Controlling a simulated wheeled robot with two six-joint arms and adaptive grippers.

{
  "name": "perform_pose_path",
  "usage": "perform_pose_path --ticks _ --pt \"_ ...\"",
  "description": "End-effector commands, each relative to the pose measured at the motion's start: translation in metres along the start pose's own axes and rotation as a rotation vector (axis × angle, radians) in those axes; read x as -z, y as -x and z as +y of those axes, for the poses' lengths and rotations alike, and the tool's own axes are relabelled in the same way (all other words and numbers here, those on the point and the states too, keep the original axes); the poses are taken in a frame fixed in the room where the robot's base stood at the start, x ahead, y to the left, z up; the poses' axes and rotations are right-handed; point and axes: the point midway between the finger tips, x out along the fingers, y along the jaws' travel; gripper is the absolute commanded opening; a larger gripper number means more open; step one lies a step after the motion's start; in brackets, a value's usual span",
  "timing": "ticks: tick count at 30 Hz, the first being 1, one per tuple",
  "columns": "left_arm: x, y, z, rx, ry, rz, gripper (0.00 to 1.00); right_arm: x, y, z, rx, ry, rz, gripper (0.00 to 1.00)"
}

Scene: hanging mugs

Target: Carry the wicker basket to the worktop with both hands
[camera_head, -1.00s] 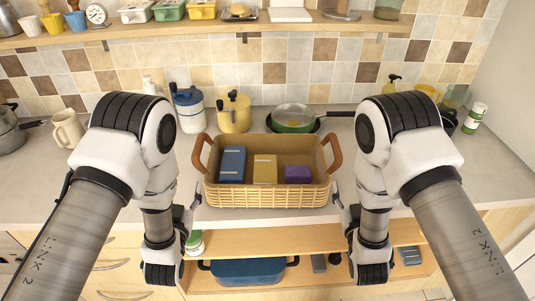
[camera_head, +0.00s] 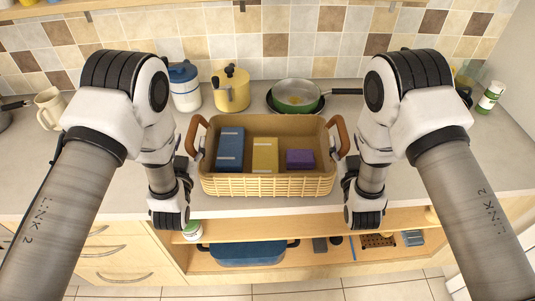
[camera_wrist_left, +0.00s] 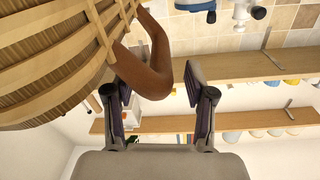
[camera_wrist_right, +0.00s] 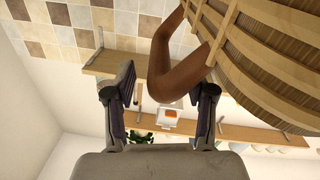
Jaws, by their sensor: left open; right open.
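The wicker basket (camera_head: 268,186) stands on the worktop (camera_head: 110,185) near its front edge, upright. It holds a blue box (camera_head: 230,148), a yellow box (camera_head: 265,155) and a purple box (camera_head: 299,159). My left gripper (camera_wrist_left: 157,88) is open, with the basket's left brown handle (camera_wrist_left: 150,72) between its fingers. My right gripper (camera_wrist_right: 167,85) is open, with the right brown handle (camera_wrist_right: 167,65) between its fingers. Whether the fingers touch the handles I cannot tell. In the head view my wrists partly hide the gripper tips.
Behind the basket are a blue-lidded white canister (camera_head: 185,88), a yellow pot (camera_head: 231,92) and a pan (camera_head: 298,95). A beige mug (camera_head: 50,107) stands at left. Below the worktop, an open shelf holds a blue dish (camera_head: 248,254).

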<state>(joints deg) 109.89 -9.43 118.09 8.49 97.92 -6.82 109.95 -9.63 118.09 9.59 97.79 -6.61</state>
Motion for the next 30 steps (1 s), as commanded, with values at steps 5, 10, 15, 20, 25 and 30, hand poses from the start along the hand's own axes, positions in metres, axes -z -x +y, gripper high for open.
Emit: perform_pose_path --ticks 5,10,15,20,25,30 --pt "0.000 -0.028 0.000 0.001 0.000 0.002 0.55 0.000 -0.028 0.000 -0.001 0.000 0.002 0.55" --pt "0.000 -0.038 0.000 0.000 0.000 0.000 0.55 0.000 -0.038 0.000 0.000 0.000 -0.001 0.55" --pt "0.000 -0.039 0.000 0.000 -0.001 -0.001 0.55 0.000 -0.039 0.000 0.000 0.000 -0.001 0.55" --pt "0.000 -0.039 0.000 0.000 0.000 -0.001 0.23 0.000 -0.039 0.000 0.000 0.000 -0.001 0.23" --pt "0.000 -0.039 0.000 0.000 0.000 -0.001 0.00 0.000 -0.039 0.000 0.000 0.000 -0.001 0.00" --pt "0.000 -0.039 0.000 0.000 0.000 -0.001 0.00 0.000 -0.039 0.000 0.000 0.000 -0.001 0.00"
